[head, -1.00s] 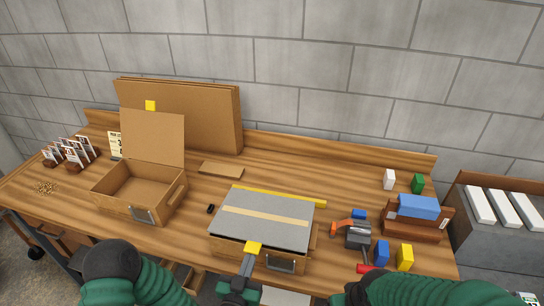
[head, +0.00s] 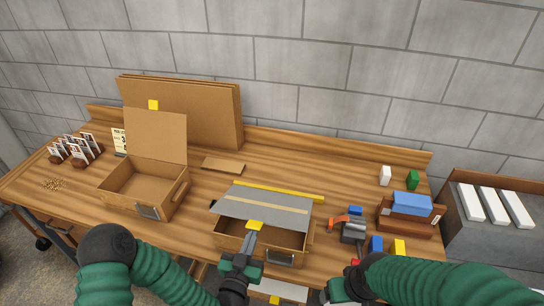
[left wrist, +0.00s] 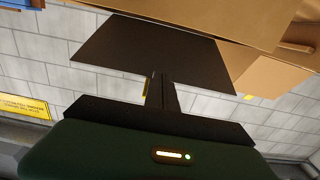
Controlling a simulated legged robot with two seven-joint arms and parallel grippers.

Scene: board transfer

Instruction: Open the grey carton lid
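The grey carton lid (head: 282,217) is tilted partly up from its brown carton (head: 292,240), with its back edge low and the open inside showing under its front edge. A pale strip crosses the lid, and a yellow tab (head: 255,225) sits at its front edge. My left gripper (head: 252,238) is at this tab with its fingers close together on it; in the left wrist view the fingers (left wrist: 160,88) also show close together, with a dark panel beyond that I cannot name surely. My right gripper (head: 342,290) is low at the front, its fingers unclear.
An open brown carton (head: 140,190) stands to the left, its lid upright. Blue, red and yellow items and a clamp-like tool (head: 353,232) lie close to the right of the grey-lidded carton. A brown box with a blue block (head: 405,203) is farther right. A flat board (head: 223,166) lies behind.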

